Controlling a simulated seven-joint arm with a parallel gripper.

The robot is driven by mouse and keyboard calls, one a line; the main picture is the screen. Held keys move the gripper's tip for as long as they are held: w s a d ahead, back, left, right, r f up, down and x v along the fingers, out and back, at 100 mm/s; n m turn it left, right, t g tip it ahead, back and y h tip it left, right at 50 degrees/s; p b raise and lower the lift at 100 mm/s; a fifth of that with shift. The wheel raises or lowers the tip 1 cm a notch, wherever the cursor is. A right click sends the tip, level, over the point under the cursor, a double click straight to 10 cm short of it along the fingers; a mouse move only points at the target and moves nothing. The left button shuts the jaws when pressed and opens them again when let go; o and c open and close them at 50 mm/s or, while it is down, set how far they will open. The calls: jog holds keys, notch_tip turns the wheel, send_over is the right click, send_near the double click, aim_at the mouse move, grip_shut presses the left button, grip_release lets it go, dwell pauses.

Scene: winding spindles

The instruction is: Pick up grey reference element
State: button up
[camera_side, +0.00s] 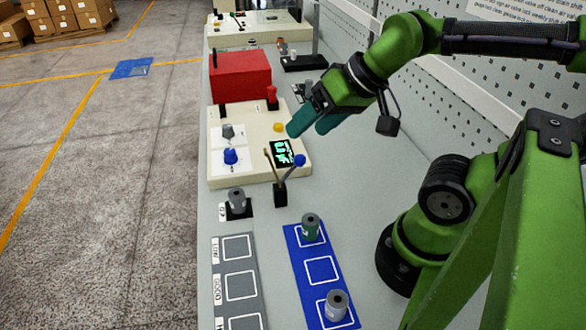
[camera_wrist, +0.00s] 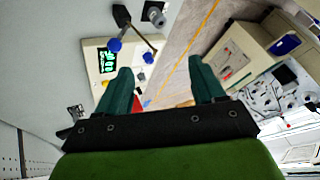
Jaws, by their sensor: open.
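A grey cylinder (camera_side: 237,199), which looks like the reference element, stands upright in a small black holder (camera_side: 240,212) in front of the cream machine. It also seems to show at the top of the wrist view as a grey piece (camera_wrist: 156,16). My gripper (camera_side: 313,123) has teal fingers and is raised above the back right of the cream machine, apart from the grey cylinder. In the wrist view its fingers (camera_wrist: 160,70) are spread wide with nothing between them.
A blue tray (camera_side: 321,270) holds a dark green-grey cylinder (camera_side: 310,227) and another grey cylinder (camera_side: 337,304). A grey tray (camera_side: 240,268) with empty squares lies beside it. The cream machine (camera_side: 245,176) has a display, and a blue-knobbed lever (camera_side: 299,161) sticks up near the grey cylinder.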

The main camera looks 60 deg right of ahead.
jog(key=n+g+h, duration=0.2)
jog(key=g, duration=0.5)
send_near(236, 192)
notch_tip(236, 192, down, 11)
jog(key=shift+w+f, duration=0.1)
jog(key=shift+f, duration=0.1)
dwell(0.3)
jog(key=c, duration=1.2)
notch_tip(236, 192, up, 9)
jog(key=shift+r, duration=0.2)
jog(key=s+d+r, duration=0.1)
jog(key=d+r, duration=0.1)
jog(key=s+d+r+n, duration=0.1)
jog(key=d+r, duration=0.2)
jog(key=s+d+r+n, duration=0.1)
jog(key=d+r, duration=0.1)
jog(key=r, duration=0.1)
jog(key=shift+s+d+r, duration=0.15)
jog(key=shift+s+d, duration=0.2)
